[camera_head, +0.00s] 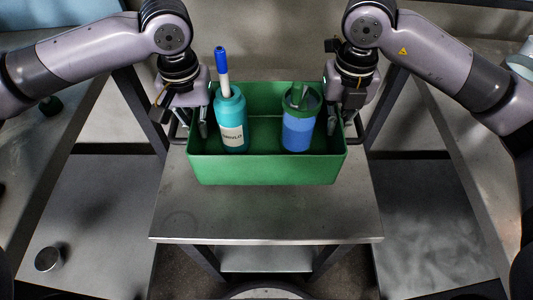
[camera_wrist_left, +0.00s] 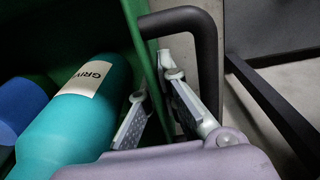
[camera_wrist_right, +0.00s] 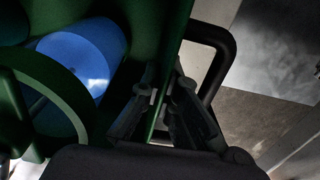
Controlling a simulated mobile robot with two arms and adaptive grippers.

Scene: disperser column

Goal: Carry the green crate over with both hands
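The green crate (camera_head: 265,171) sits level on a grey metal table (camera_head: 265,217). Inside it, at left, is a teal bottle (camera_head: 231,112) with a white label and a blue-and-white stick above it. At right is a blue container (camera_head: 298,134) with a dark green top. My left gripper (camera_wrist_left: 154,82) straddles the crate's left wall, one finger inside beside the teal bottle, and is closed on it. My right gripper (camera_wrist_right: 165,80) is closed on the right wall in the same way. The black side handles show beside the fingers, outside the walls, in both wrist views.
The table in front of the crate is bare. Lower grey surfaces (camera_head: 85,225) lie on both sides, apart from the table. A pale round thing (camera_head: 521,62) stands at far right.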

